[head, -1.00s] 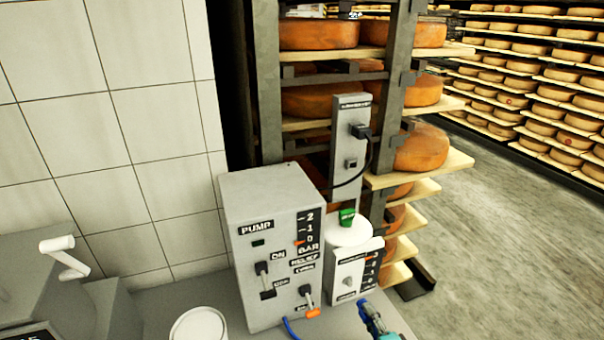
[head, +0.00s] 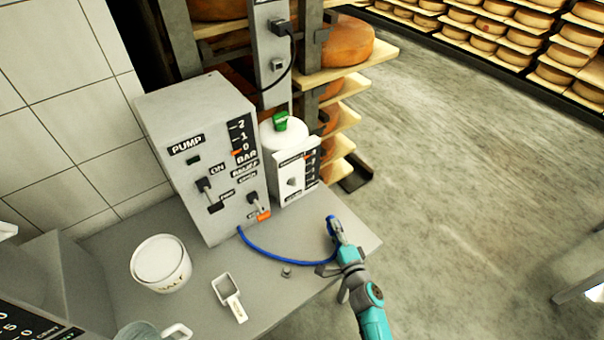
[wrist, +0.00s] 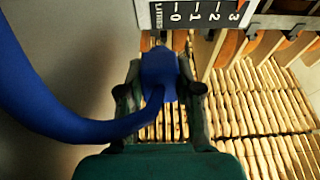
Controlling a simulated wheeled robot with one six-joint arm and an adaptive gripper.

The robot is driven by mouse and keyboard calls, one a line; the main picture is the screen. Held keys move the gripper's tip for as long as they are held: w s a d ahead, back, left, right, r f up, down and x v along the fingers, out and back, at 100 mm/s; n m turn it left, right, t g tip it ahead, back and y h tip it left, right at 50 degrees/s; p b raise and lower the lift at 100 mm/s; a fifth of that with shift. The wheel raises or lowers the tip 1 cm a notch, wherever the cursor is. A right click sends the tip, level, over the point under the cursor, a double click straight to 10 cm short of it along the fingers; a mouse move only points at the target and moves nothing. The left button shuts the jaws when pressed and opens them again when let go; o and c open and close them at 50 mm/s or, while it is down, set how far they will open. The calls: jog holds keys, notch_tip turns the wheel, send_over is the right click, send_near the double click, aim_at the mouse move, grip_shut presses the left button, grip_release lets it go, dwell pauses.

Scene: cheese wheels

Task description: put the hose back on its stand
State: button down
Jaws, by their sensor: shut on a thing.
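The blue hose (head: 275,257) runs from the lower front of the pump box (head: 205,160), sags over the table and curves up to my gripper (head: 338,240). My gripper is shut on the hose near its blue end piece (head: 331,224), above the table's right part. In the wrist view the hose (wrist: 45,105) enters from the left, and its end piece (wrist: 159,68) sits between the two fingers. A small grey stub (head: 287,272) stands on the table left of my gripper; I cannot tell if it is the hose's stand.
A white salt tub (head: 160,264), a square scoop (head: 228,296) and a jug (head: 140,332) stand on the grey table (head: 280,310). A white container with a green top (head: 281,122) stands behind the litres box (head: 296,181). Cheese racks (head: 345,85) rise behind. Open floor lies right.

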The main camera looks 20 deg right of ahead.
aim_at(295, 185)
jog(key=shift+r, duration=0.15)
jog(key=shift+w+a+r+n+y, duration=0.35)
jog(key=shift+w+r+y, duration=0.15)
jog(key=shift+r, duration=0.25)
jog(key=w+a+r+n+y, duration=0.3)
jog(key=a+r+y, duration=0.1)
jog(key=r, duration=0.1)
jog(key=shift+r+g+y, duration=0.2)
jog(key=shift+g+y, duration=0.1)
jog(key=shift+g, duration=0.1)
jog(key=shift+x, duration=2.85)
jog(key=shift+x, duration=1.55)
jog(key=c, duration=0.7)
grip_release()
